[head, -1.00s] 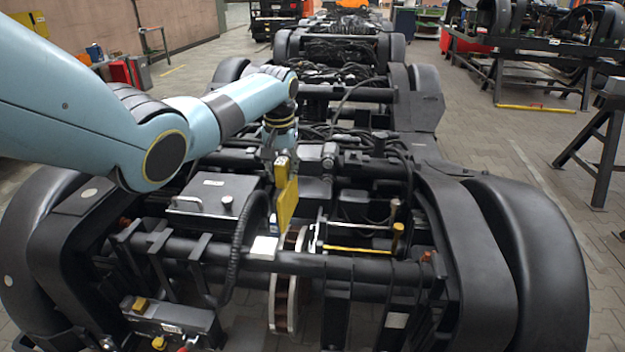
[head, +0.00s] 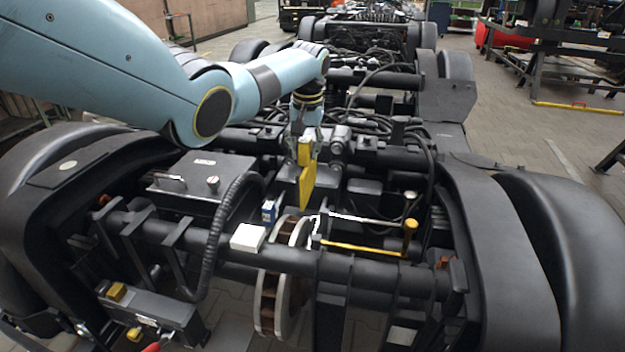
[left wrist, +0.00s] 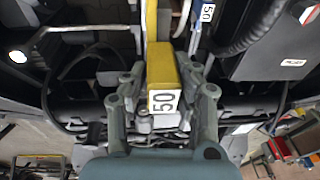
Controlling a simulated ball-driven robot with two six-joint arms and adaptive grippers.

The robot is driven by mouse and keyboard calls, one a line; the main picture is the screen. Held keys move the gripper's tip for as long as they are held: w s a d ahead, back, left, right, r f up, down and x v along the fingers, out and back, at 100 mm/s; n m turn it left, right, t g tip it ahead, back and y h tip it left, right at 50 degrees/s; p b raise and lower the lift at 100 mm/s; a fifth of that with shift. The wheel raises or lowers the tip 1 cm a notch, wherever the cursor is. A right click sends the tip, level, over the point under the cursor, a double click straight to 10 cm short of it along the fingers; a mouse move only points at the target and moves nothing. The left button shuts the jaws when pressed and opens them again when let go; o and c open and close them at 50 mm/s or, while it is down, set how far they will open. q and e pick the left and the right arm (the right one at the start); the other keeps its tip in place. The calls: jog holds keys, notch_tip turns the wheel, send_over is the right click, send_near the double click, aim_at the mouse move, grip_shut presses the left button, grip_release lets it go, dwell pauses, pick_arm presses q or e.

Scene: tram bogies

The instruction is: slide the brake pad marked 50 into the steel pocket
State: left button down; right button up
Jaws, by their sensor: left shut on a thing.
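The yellow brake pad (head: 306,187) hangs upright below my left gripper (head: 306,148) in the head view. In the left wrist view the same pad (left wrist: 160,68) has a white label reading 50, and the fingers of my left gripper (left wrist: 162,88) are shut on it from both sides. A bright steel bracket (head: 316,228), which looks like the steel pocket, stands beside the brake disc (head: 272,300), below the pad; its opening cannot be made out. The pad appears above it and apart from it. My right gripper is not in view.
A small blue block (head: 268,211) and a white block (head: 248,237) sit left of the bracket. A black hose (head: 216,240) and dark crossbars crowd the bogie.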

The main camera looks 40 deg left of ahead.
aim_at(307, 165)
pick_arm(q)
jog(key=f+b, duration=0.1)
jog(key=f, duration=0.1)
jog(key=f+b, duration=0.1)
jog(key=f, duration=0.1)
jog(key=f+b, duration=0.1)
jog(key=f, duration=0.1)
jog(key=shift+w+b, duration=0.25)
jog(key=shift+b, duration=0.05)
jog(key=shift+r, duration=0.1)
jog(key=shift+a+r, duration=0.1)
jog(key=shift+r, duration=0.05)
jog(key=shift+f+b, duration=2.15)
jog(key=shift+f, duration=1.95)
